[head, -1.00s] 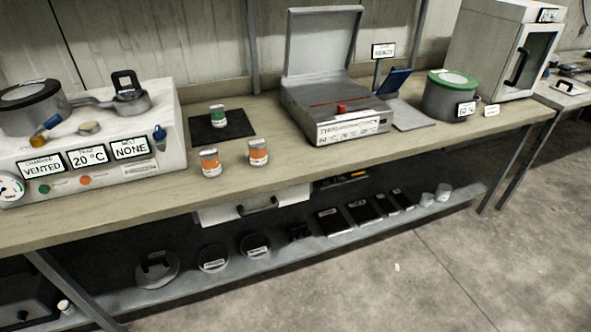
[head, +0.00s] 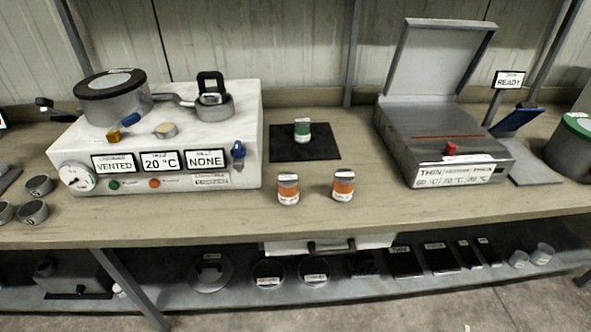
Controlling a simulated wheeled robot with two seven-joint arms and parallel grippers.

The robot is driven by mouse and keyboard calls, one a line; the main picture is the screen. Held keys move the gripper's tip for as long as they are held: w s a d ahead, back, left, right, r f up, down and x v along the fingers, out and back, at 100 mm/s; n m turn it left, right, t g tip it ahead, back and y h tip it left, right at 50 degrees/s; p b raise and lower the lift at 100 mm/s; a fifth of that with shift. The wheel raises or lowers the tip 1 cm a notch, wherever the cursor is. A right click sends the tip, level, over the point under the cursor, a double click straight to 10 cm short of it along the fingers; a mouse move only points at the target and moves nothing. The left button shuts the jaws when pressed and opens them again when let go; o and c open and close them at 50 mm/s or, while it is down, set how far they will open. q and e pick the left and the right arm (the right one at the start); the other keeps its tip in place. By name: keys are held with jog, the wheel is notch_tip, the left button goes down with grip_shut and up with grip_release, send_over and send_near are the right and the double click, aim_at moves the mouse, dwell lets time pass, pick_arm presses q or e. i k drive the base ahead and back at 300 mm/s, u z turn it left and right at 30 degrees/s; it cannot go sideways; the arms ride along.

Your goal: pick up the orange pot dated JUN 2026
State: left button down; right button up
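Two small pots with orange bands stand upright on the wooden bench, near its front edge. One is the left orange pot (head: 288,189) and the other is the right orange pot (head: 343,186), with a gap between them. Their date print is too small to read, so I cannot tell which is JUN 2026. A pot with a green band (head: 302,131) stands behind them on a black mat (head: 328,153). Neither of my grippers shows in the head view.
A white machine (head: 225,165) with a chamber and labels stands left of the pots. A grey lidded device (head: 440,150), lid raised, stands to the right. A drawer (head: 330,245) and a lower shelf (head: 350,292) with several items are below. Bench around the orange pots is clear.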

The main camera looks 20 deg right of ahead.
aim_at(345, 180)
jog(key=i, duration=0.75)
jog(key=z, duration=1)
jog(key=i, duration=0.4)
jog(key=z, duration=0.4)
